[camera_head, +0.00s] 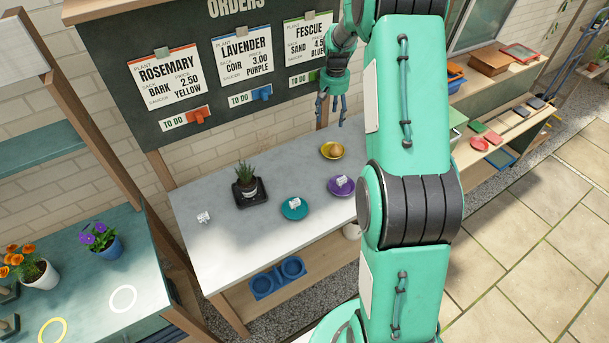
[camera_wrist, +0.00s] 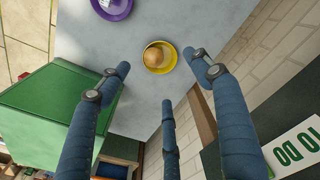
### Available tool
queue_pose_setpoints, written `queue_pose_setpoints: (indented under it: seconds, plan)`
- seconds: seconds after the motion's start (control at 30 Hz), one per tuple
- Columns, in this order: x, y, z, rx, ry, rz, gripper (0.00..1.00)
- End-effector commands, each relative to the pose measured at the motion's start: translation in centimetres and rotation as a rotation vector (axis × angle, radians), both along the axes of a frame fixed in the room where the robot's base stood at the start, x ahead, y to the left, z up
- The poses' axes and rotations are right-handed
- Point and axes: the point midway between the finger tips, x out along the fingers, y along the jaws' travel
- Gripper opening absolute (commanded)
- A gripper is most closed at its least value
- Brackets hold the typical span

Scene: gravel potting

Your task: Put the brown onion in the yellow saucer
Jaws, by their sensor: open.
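The brown onion (camera_head: 337,148) sits in the yellow saucer (camera_head: 324,154) at the back of the grey-white table. In the wrist view the round onion (camera_wrist: 153,57) lies in the left part of the yellow saucer (camera_wrist: 172,61), with nothing gripping it. My gripper (camera_head: 331,108) hangs above and behind the saucer, near the board. In the wrist view the blue fingers of my gripper (camera_wrist: 158,75) are spread wide and empty, with the saucer showing between and beyond them.
A purple saucer (camera_head: 331,187) and a teal saucer (camera_head: 285,214), each with a white tag, stand nearby. A potted plant on a black tray (camera_head: 240,204) stands further left. The order board (camera_head: 245,95) rises behind the table. The table's front left is mostly clear.

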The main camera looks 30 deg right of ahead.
Motion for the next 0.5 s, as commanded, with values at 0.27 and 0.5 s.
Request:
queue_pose_setpoints:
  seconds: [0.27, 0.5]
  plan:
    - [-2.3, 6.7, 8.6, -0.025, -0.057, 0.046, 0.65]
    - [-5.5, 12.2, 14.6, -0.042, -0.102, 0.084, 0.65]
